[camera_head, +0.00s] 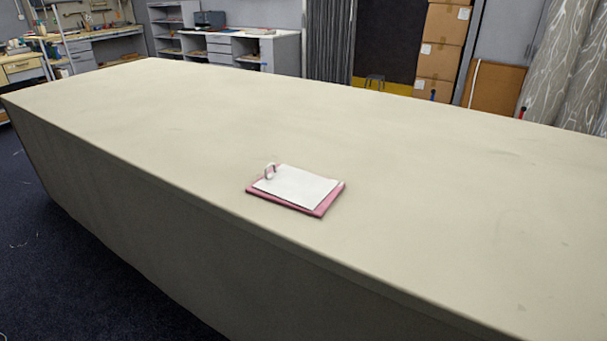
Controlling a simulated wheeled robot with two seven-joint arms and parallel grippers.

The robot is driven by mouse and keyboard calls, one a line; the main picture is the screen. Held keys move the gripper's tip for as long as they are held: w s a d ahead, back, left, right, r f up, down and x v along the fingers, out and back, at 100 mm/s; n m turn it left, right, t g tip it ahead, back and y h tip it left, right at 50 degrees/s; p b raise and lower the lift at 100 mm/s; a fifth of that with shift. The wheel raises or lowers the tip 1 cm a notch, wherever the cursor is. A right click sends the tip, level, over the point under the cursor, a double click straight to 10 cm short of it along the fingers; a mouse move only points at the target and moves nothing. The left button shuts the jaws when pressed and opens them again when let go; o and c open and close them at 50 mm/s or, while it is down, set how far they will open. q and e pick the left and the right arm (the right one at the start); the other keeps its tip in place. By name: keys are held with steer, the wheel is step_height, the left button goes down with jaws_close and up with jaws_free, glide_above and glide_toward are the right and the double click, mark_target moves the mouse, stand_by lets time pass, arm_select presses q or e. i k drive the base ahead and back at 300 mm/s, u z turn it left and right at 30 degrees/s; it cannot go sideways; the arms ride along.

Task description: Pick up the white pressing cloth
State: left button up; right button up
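A white pressing cloth (300,186) lies flat on a pink pad (320,210) on the long beige table. The pink pad shows as a border along its front and right edges. A small pink and white loop (270,171) stands up at the left corner of the cloth; I cannot tell what it is attached to. Neither of my grippers is in the head view.
The long table (420,170) is otherwise bare, with free room all around the pad. Its front edge runs close to the pad. Shelves, workbenches and stacked cardboard boxes (441,50) stand behind the table, well away.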

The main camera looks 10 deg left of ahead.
mark_target(302, 188)
steer(key=u, duration=2.15)
steer(key=i, duration=2.35)
steer(key=z, duration=2.25)
